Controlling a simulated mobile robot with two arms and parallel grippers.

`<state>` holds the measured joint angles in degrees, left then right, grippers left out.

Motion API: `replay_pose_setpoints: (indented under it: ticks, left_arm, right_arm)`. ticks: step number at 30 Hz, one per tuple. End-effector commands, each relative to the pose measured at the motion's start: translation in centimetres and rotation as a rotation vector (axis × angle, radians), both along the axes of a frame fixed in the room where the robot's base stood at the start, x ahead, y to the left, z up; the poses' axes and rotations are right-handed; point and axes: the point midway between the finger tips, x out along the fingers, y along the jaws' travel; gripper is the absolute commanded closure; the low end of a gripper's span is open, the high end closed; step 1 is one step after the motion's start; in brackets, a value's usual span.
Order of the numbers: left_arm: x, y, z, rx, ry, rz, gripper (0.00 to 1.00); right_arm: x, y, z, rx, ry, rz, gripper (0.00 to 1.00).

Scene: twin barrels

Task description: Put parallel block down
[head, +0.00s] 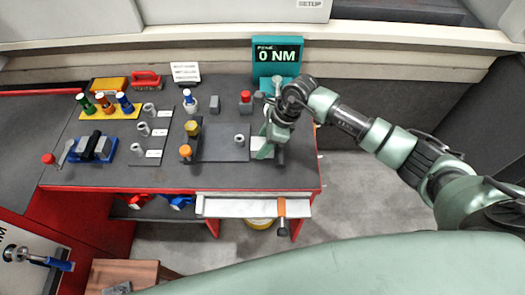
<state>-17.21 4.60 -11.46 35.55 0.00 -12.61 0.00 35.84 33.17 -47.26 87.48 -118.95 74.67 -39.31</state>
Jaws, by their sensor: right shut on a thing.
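My right gripper (271,154) reaches in from the right and points down over the right part of the grey workbench top (300,176). It is shut on the parallel block, which is mostly hidden by the fingers and wrist. I cannot tell whether the block touches the bench. To the gripper's left is a flat grey plate (215,143) with a small metal cylinder (239,139) on it. A small grey block (214,104) stands behind the plate. My left gripper is not in view.
A teal display reading 0 NM (278,55) stands behind the gripper. A red-capped item (246,97) and a blue-and-white bottle (189,101) are near the back. A yellow rack (110,111) and a blue holder (92,149) are at left. An open drawer (250,208) projects in front.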

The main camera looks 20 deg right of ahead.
Motion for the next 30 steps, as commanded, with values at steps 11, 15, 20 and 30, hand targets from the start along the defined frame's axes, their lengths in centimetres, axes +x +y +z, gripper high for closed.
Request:
replay_pose_setpoints:
  ticks: [11,15,20,30]
  left_arm:
    - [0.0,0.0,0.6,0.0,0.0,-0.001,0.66]
    - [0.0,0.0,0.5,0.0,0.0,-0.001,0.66]
    - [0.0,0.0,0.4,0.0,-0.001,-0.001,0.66]
    - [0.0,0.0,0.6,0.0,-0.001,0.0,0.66]
  right_arm:
    - [0.2,0.2,-1.2,0.005,-0.007,0.001,1.0]
    - [0.2,0.2,-1.2,0.005,-0.007,0.001,1.0]
    - [-0.1,0.0,-1.6,0.0,0.001,0.001,0.33]
    - [-0.1,0.0,-1.4,0.0,0.0,0.001,0.33]
